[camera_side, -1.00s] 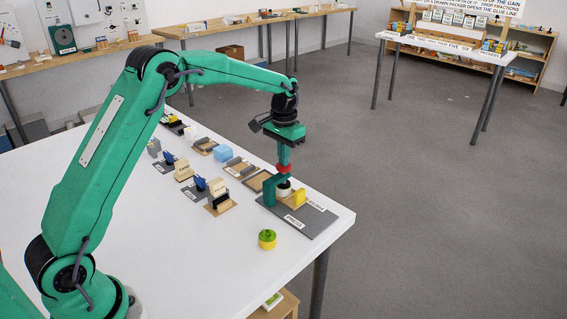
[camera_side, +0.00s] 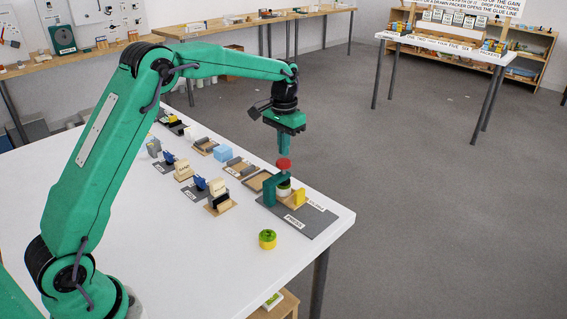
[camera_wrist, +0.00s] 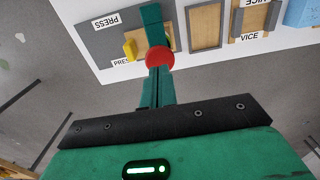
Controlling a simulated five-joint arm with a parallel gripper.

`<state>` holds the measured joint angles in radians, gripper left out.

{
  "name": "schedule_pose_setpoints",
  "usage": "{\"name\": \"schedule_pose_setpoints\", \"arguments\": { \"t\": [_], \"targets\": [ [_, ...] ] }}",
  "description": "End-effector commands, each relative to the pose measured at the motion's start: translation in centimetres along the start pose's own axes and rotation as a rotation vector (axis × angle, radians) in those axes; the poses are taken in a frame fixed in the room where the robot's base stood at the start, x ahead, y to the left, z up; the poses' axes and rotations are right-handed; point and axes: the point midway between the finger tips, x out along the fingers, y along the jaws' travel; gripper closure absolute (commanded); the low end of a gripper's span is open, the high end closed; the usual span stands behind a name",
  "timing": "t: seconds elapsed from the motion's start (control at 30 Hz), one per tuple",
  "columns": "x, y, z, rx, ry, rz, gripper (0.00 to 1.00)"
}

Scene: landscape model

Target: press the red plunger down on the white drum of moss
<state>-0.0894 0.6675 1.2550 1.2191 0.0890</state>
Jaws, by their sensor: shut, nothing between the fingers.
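The red plunger (camera_side: 283,164) stands above the press, at the top of its green bracket (camera_side: 269,192). It also shows in the wrist view (camera_wrist: 160,56). My gripper (camera_side: 284,154) is shut and empty, pointing down right over the red plunger. In the wrist view my fingertips (camera_wrist: 157,72) reach the near edge of the red disc. I cannot tell whether they touch it.
A grey press board (camera_side: 312,222) carries labels and a yellow block (camera_side: 299,197). A yellow drum with a green top (camera_side: 267,239) stands in front. Wooden trays and fixtures line the table (camera_side: 190,255) behind. The table edge is close on the right.

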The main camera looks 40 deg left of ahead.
Motion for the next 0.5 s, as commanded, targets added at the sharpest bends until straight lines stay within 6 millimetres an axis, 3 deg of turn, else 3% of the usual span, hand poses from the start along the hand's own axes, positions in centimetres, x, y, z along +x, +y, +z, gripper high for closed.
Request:
{"name": "schedule_pose_setpoints", "arguments": {
  "t": [0.5],
  "targets": [
    [-2.6, 0.0, 0.0, 0.000, 0.002, 0.000, 1.00]
  ]
}}
